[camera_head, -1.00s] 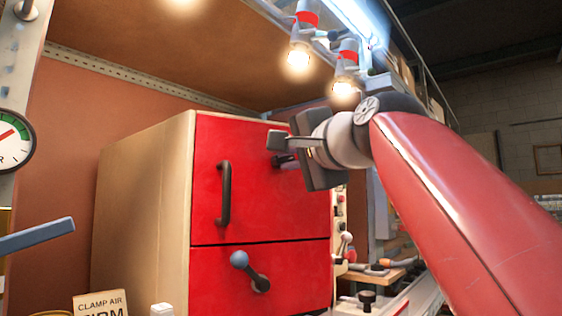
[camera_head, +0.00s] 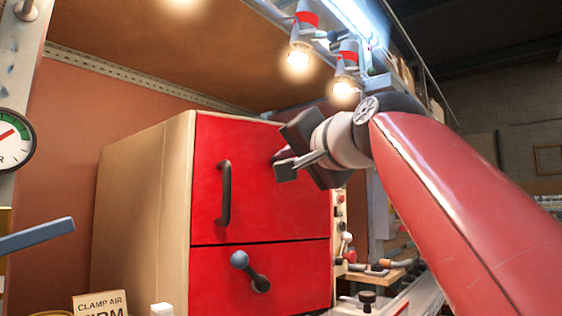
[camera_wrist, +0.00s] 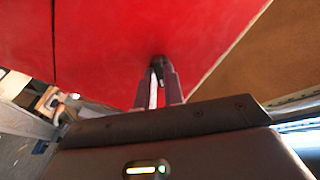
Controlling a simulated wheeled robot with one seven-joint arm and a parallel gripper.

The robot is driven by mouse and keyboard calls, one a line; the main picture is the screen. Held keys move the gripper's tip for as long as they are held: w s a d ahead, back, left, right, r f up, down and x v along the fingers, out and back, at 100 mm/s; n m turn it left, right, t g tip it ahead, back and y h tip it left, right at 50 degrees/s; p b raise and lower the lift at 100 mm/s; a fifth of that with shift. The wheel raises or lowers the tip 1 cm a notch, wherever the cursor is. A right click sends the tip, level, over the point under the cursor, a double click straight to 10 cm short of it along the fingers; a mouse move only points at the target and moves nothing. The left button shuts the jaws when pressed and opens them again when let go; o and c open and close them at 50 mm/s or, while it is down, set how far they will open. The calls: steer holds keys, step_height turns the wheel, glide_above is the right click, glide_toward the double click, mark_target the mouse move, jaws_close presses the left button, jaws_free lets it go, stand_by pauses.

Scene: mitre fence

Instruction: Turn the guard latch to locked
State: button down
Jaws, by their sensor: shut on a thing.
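The guard is a box with a red upper door (camera_head: 265,200). My gripper (camera_head: 283,165) is at the upper right part of this door, its hand tilted in the head view. In the wrist view my gripper's fingers (camera_wrist: 158,75) close on a small dark piece, the guard latch (camera_wrist: 157,60), against the red face. The latch is mostly hidden behind the fingers in the head view, so I cannot tell its exact angle or any lock marking.
A black bar handle (camera_head: 225,194) stands on the upper door, left of my gripper. Below, a lever with a blue-grey ball (camera_head: 239,259) is on the lower red panel (camera_head: 215,285). Lit lamps (camera_head: 298,58) hang above my wrist. A gauge (camera_head: 12,140) is at far left.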

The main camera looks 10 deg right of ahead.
steer(key=n, duration=0.4)
steer(key=shift+n, duration=2)
steer(key=shift+n, duration=0.7)
steer(key=c, duration=1.7)
jaws_free()
